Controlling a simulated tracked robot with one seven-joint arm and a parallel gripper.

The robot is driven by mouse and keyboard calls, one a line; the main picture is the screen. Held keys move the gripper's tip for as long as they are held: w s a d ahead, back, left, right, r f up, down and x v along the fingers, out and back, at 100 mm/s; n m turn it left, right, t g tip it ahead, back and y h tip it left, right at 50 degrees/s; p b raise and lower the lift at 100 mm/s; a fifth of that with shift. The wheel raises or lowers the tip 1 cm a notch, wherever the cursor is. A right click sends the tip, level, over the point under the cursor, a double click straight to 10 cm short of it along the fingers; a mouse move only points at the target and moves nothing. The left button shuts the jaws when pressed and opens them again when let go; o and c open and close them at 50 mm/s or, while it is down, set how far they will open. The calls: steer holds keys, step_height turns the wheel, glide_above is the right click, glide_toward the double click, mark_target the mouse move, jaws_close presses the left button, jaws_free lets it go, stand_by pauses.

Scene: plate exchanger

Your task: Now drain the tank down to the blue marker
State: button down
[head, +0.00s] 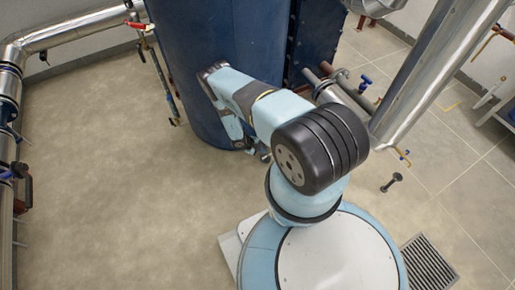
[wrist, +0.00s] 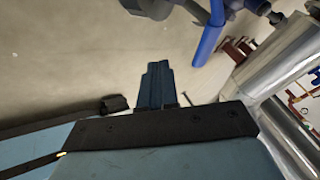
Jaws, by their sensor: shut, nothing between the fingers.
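The dark blue tank (head: 205,45) stands at the top middle of the head view, partly behind my arm. A thin upright gauge tube (head: 164,78) runs down its left side; I cannot make out a liquid level or a blue marker there. In the wrist view, a bright blue valve lever (wrist: 211,34) hangs at the top, with dark and blue fittings around it. My gripper (wrist: 157,66) is shut and empty below and left of this lever, apart from it in the picture. In the head view my arm hides most of the gripper near the tank's foot.
Blue-handled valves (head: 365,82) sit on pipes right of the tank. A large silver pipe (head: 440,70) slants at the right. A black dumbbell-shaped piece (head: 391,182) lies near a floor grate (head: 428,264). The left floor is clear.

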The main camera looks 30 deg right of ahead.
steer(key=shift+w+d+f, duration=0.1)
steer(key=shift+w+d, duration=0.2)
steer(key=shift+d, duration=0.35)
steer(key=shift+w+d+f, duration=0.1)
steer(key=shift+w+d, duration=0.15)
steer(key=shift+d, duration=0.45)
steer(key=shift+w+d+f, duration=0.1)
steer(key=shift+w+d, duration=0.2)
steer(key=shift+d, duration=0.35)
